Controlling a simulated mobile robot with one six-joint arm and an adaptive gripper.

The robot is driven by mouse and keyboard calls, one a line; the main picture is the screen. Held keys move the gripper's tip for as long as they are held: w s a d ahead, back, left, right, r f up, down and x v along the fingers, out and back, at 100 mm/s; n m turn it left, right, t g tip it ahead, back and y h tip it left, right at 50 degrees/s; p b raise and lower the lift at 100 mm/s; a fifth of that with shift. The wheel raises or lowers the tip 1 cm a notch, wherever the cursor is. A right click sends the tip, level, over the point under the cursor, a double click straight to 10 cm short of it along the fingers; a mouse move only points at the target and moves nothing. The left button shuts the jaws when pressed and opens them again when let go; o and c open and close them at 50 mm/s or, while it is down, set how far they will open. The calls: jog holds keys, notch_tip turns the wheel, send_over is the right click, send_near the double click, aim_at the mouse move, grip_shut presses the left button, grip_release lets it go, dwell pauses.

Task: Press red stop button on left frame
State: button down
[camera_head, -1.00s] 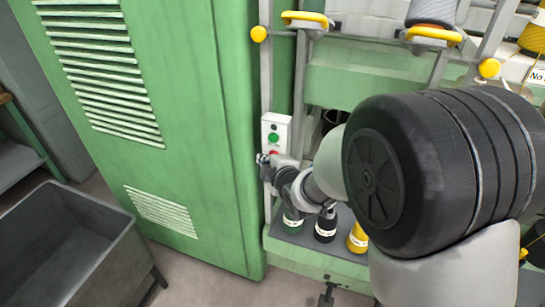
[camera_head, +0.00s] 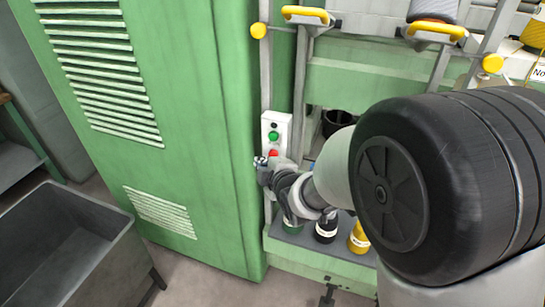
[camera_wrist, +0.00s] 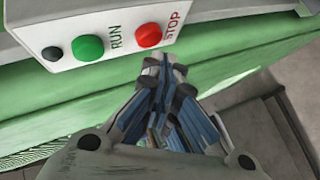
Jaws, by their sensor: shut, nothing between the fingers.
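The red stop button (camera_wrist: 149,35) sits on a white control box (camera_wrist: 108,15), beside a green run button (camera_wrist: 88,47); the wrist view shows the labels STOP and RUN. In the head view the control box (camera_head: 275,123) is fixed to the frame's left post, with the red button (camera_head: 273,154) low on it. My gripper (camera_wrist: 164,60) is shut and empty, its fingertips just below the red button in the wrist view. Whether the tips touch the button or box cannot be told. In the head view my gripper (camera_head: 262,161) is close to the box's lower end.
A green cabinet (camera_head: 185,110) stands just left of the box. A grey bin (camera_head: 70,240) is on the floor at lower left. Dark green, black and yellow bobbins (camera_head: 326,230) stand below my arm. Yellow handles (camera_head: 307,15) are above.

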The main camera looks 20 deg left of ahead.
jog(key=s+b, duration=0.2)
jog(key=s, duration=0.3)
jog(key=shift+a, duration=0.2)
jog(key=shift+d, duration=0.1)
dwell(0.6)
jog(key=s+d+r+m+g+h, duration=0.1)
jog(key=s+d+r+m+h, duration=0.15)
jog(key=d+m, duration=0.45)
jog(key=s+d+r+m+h, duration=0.2)
jog(key=s+d+r+m, duration=0.1)
jog(key=d, duration=0.9)
jog(key=s+d+m+g+h, duration=0.1)
jog(key=s+d+m, duration=0.4)
jog(key=s, duration=0.5)
jog(key=s+d+m+g+h, duration=0.2)
jog(key=s+d+m+g, duration=0.2)
jog(key=s+d+m, duration=0.2)
jog(key=s+d, duration=0.2)
jog(key=s, duration=0.1)
jog(key=shift+s, duration=0.4)
